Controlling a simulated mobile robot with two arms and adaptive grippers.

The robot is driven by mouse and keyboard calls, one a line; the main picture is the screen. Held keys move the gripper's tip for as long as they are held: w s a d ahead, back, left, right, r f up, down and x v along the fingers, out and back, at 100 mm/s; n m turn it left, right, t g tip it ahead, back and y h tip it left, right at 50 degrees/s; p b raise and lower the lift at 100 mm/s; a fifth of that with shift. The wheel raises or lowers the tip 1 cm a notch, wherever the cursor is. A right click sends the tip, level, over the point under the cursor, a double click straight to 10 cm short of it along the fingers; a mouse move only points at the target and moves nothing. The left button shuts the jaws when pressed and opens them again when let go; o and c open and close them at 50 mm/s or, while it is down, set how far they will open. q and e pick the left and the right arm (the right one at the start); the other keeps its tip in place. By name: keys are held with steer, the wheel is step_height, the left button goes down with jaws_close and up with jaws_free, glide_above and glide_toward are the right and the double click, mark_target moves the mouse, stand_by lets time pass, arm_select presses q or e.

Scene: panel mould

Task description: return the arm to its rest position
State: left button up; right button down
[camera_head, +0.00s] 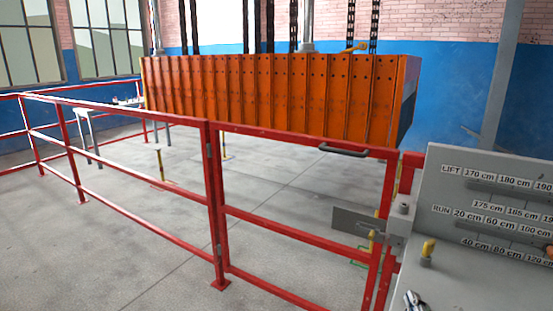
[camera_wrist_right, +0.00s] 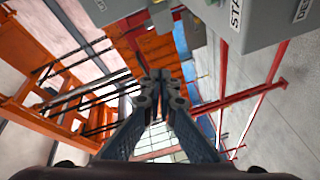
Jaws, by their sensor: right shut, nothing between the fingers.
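The rest of my right arm is out of the head view. My left gripper and arm are not in view.
A red fence with a gate (camera_head: 290,228) and dark handle (camera_head: 344,150) stands ahead. Behind it is the large orange panel mould (camera_head: 270,98). Grey labelled boxes (camera_wrist_right: 245,22) show in the wrist view.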

steer(key=s+a+f+m+g, duration=0.1)
steer(key=s+f+m+g, duration=0.25)
steer(key=s+f, duration=0.35)
steer(key=s+f+m+g, duration=0.3)
steer(key=s+f+g, duration=0.15)
steer(key=f, duration=0.45)
steer(key=s+a+f+m+g+y, duration=0.1)
steer(key=s+a+f+g+y, duration=0.2)
steer(key=s, duration=0.4)
steer(key=s+a+f+m+g, duration=0.2)
steer(key=s+a+f+g, duration=0.1)
steer(key=s+a+f, duration=0.3)
steer(key=s+d+f+g, duration=0.1)
steer(key=s+f, duration=0.1)
steer(key=f, duration=1)
steer(key=s+d+f, duration=0.1)
steer(key=f, duration=1.1)
steer(key=s+d+f+g, duration=0.1)
steer(key=s+d+f, duration=0.1)
steer(key=s+f, duration=1.4)
steer(key=shift+s+d+f+n, duration=0.3)
steer(key=shift+s+n, duration=0.05)
steer(key=shift+s, duration=0.25)
